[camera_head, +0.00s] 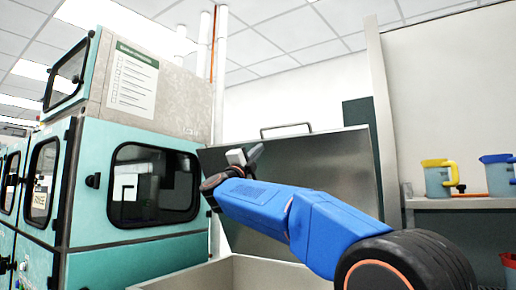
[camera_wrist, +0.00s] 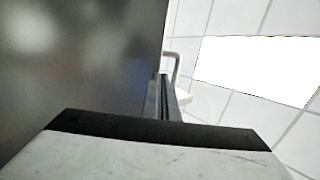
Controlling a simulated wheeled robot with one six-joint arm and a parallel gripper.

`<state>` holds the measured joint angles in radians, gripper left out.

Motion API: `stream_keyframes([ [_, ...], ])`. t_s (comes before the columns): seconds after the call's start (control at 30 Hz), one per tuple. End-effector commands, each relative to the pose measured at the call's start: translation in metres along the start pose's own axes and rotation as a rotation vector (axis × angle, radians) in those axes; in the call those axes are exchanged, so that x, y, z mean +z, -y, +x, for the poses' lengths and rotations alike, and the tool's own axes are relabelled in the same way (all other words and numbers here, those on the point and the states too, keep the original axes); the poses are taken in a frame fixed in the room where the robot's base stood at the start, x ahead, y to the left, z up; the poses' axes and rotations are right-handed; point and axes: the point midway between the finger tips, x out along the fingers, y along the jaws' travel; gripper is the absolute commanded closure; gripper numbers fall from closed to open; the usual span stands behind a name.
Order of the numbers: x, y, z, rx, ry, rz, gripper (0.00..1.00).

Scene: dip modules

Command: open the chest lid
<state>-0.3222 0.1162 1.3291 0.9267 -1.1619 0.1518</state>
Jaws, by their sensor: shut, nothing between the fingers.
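The chest lid (camera_head: 330,165) is a grey metal panel, raised and leaning back, with a bar handle (camera_head: 286,128) on its top edge. The chest's open box (camera_head: 250,272) shows below it, its rim pale. My gripper (camera_head: 246,155) is in front of the lid's upper left part, below the handle; its fingers are shut and empty. In the wrist view the lid (camera_wrist: 80,60) fills the left side, and the handle (camera_wrist: 176,62) shows at its edge beyond my fingers (camera_wrist: 163,98). I cannot tell whether the fingers touch the lid.
A teal machine cabinet (camera_head: 95,180) with dark windows stands close on the left. A shelf (camera_head: 460,202) on the right holds a yellow-topped jug (camera_head: 438,180) and a blue-topped jug (camera_head: 500,178). A pale upright panel (camera_head: 382,120) stands just right of the lid.

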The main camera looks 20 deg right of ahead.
Motion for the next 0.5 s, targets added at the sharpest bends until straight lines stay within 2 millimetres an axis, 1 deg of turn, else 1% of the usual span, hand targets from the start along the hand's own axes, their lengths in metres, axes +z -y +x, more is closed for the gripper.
stream_keyframes([
  [0.03,0.000,0.002,-0.006,0.000,0.001,0.002,1.00],
  [0.27,0.000,0.006,-0.033,-0.001,0.003,0.002,1.00],
  [0.5,0.000,0.011,-0.070,-0.001,0.003,0.002,1.00],
])
